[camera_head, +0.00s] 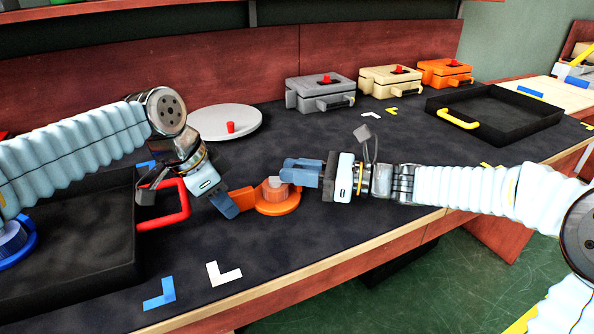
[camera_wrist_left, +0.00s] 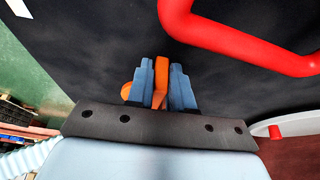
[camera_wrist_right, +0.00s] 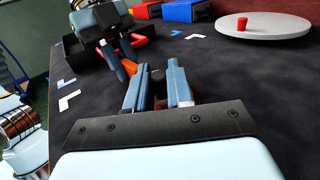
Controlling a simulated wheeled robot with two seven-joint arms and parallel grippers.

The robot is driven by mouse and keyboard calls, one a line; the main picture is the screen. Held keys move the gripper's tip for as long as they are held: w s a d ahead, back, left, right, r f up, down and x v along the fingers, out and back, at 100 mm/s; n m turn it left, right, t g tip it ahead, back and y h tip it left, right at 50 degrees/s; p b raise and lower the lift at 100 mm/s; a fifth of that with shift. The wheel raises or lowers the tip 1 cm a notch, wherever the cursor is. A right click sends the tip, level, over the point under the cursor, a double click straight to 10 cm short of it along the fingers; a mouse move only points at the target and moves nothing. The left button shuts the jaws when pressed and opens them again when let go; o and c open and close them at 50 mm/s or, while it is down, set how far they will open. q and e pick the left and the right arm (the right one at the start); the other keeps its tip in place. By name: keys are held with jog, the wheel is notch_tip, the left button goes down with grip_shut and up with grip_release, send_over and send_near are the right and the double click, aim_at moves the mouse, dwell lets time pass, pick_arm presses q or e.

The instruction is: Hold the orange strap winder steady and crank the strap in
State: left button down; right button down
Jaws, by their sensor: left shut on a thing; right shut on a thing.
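The orange strap winder (camera_head: 278,207) lies on the dark worktop, with a paler round drum (camera_head: 276,190) on top. My left gripper (camera_head: 226,203) is shut on the orange arm (camera_head: 241,198) at the winder's left side. In the left wrist view that arm (camera_wrist_left: 161,76) stands between the two blue fingers. My right gripper (camera_head: 288,172) is at the top right of the drum, shut on the crank, which its fingers mostly hide. In the right wrist view its fingers (camera_wrist_right: 155,82) hide most of the winder; the orange arm (camera_wrist_right: 129,66) shows beyond them.
A black tray with a red handle (camera_head: 178,204) lies close to my left gripper. A grey disc with a red knob (camera_head: 226,122) is behind. Grey (camera_head: 318,92), beige (camera_head: 391,80) and orange (camera_head: 444,73) boxes line the back. Another black tray (camera_head: 495,119) stands right.

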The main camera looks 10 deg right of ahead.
aim_at(288, 186)
jog(key=n+g, duration=0.2)
jog(key=g, duration=0.1)
jog(key=w+n+g, duration=0.1)
jog(key=n+g, duration=0.1)
jog(key=g, duration=0.1)
jog(key=w+n+g, duration=0.1)
jog(key=n+g, duration=0.1)
jog(key=g, duration=0.1)
jog(key=shift+w+a+g+y, duration=0.15)
jog(key=shift+a+g+y, duration=0.1)
jog(key=shift+g+y, duration=0.05)
jog(key=shift+w+a+r+n+g+h, duration=0.1)
jog(key=shift+n+g+h, duration=0.15)
jog(key=shift+n+g, duration=0.4)
jog(key=shift+w+a+f+n+g+h, duration=0.15)
jog(key=shift+n+g+h, duration=0.2)
jog(key=shift+g, duration=0.45)
jog(key=shift+w+a+r+n+g+h, duration=0.1)
jog(key=shift+r+n+g+h, duration=0.1)
jog(key=shift+n+g, duration=0.5)
jog(key=shift+a+g, duration=0.15)
jog(key=shift+g, duration=0.2)
jog(key=shift+w+n+g+h, duration=0.2)
jog(key=shift+n+g+h, duration=0.4)
jog(key=c, duration=1.1)
grip_release()
